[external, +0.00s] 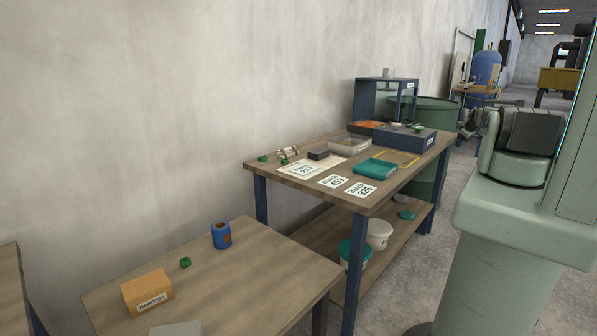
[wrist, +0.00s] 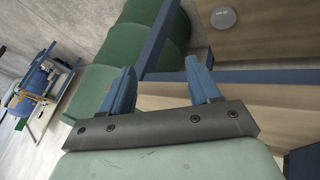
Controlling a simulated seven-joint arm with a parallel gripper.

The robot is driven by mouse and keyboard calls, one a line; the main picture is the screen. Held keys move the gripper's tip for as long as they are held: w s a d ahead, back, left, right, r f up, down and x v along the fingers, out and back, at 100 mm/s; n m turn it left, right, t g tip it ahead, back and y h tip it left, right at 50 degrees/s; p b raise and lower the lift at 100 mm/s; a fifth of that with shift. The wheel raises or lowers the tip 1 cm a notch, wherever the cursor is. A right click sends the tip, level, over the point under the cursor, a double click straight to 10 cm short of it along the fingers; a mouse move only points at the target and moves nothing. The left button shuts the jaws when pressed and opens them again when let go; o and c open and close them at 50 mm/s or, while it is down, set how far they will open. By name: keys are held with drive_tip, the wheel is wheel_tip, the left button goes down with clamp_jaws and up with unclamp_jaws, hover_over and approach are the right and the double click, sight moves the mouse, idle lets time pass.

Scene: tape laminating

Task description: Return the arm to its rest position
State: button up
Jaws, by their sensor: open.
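My gripper (wrist: 163,82) shows in the wrist view with two blue fingers spread apart and nothing between them. Beyond the fingers are a green drum and the blue frame of a bench, with no object at the fingertips. In the external view my pale green arm stands at the right edge, beside the far workbench (external: 295,190). My fingers cannot be made out there. On that bench lie white "Batch" labels (external: 333,181), a teal tray (external: 375,168) and a dark blue box (external: 404,138).
A green drum (external: 437,116) stands behind the bench, and it also shows in the wrist view (wrist: 150,45). White tubs (external: 378,234) sit on the lower shelf. A nearer table holds an orange "Bearings" box (external: 147,291) and a blue can (external: 221,235). The aisle floor at back right is open.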

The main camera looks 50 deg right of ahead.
drive_tip(key=w+a+f+m+h, duration=0.1)
drive_tip(key=a+f, duration=0.3)
drive_tip(key=f, duration=0.6)
drive_tip(key=a+f+h, duration=0.1)
drive_tip(key=a+f, duration=0.2)
drive_tip(key=f, duration=0.7)
drive_tip(key=w+a+f+y, duration=0.25)
drive_tip(key=a+f, duration=0.25)
drive_tip(key=a, duration=0.5)
drive_tip(key=w+a+f+y, duration=0.1)
drive_tip(key=w+a+f, duration=0.35)
drive_tip(key=a, duration=0.55)
drive_tip(key=w+a+f+y, duration=0.1)
drive_tip(key=w+a+f, duration=0.1)
drive_tip(key=a+f, duration=0.65)
drive_tip(key=s+a+n+g+y, duration=0.2)
drive_tip(key=a+g+y, duration=0.2)
drive_tip(key=a, duration=2.4)
drive_tip(key=s+a+r+n+g, duration=0.1)
drive_tip(key=s+a+r+g, duration=0.2)
drive_tip(key=s+a, duration=0.3)
drive_tip(key=s+a+r+n+g, duration=0.1)
drive_tip(key=s+a+r+g, duration=0.2)
drive_tip(key=s+a, duration=0.3)
drive_tip(key=a, duration=0.5)
drive_tip(key=shift+s+a, duration=0.25)
drive_tip(key=shift+s, duration=0.15)
drive_tip(key=shift+h, duration=0.25)
